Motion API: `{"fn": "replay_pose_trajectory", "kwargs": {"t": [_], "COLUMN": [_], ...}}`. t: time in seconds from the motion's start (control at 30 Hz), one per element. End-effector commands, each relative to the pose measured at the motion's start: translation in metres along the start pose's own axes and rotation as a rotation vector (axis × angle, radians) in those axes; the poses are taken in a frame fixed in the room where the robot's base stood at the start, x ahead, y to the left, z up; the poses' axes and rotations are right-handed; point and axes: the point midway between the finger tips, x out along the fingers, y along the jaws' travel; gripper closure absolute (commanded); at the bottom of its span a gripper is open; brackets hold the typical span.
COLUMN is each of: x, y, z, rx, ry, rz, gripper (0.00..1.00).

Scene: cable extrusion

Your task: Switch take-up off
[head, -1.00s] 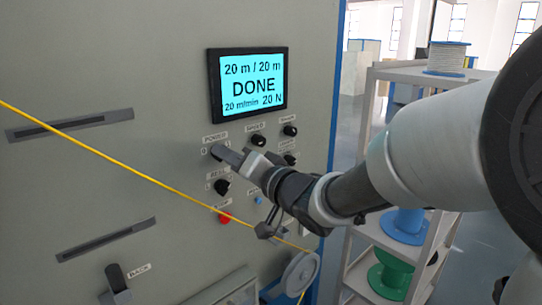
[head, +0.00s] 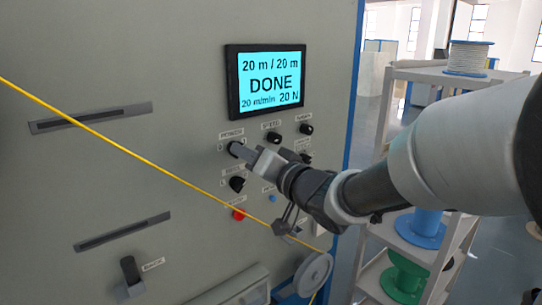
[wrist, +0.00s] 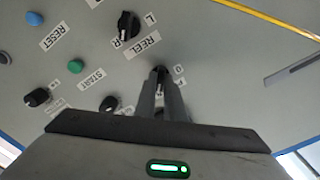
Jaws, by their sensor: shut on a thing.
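The take-up's grey cabinet (head: 190,45) carries a lit cyan display (head: 265,82) reading 20 m / 20 m, DONE, 20 m/min, 20 N. Below it is a dark rotary knob labelled POWER (head: 235,147), with marks 0 and 1. My gripper (head: 239,151) is at this knob with its fingers shut on it. In the wrist view the fingertips (wrist: 161,75) close around the knob beside the 0 mark, and they hide most of it. Which mark the knob points to cannot be told.
The REEL knob (head: 237,184) is just below; it also shows in the wrist view (wrist: 129,24). A red button (head: 238,214) sits lower. A yellow cable (head: 130,150) runs diagonally across the panel to a pulley (head: 314,270). A spool shelf (head: 440,75) stands at right.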

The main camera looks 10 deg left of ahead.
Motion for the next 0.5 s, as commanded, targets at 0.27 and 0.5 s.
{"fn": "replay_pose_trajectory", "kwargs": {"t": [0.27,0.5], "x": [-0.0002,-0.0004], "y": [0.002,0.0024], "z": [0.0026,0.0026], "rx": [-0.223,-0.451], "ry": [0.001,0.001], "rz": [-0.001,0.001], "gripper": [1.0,1.0]}}
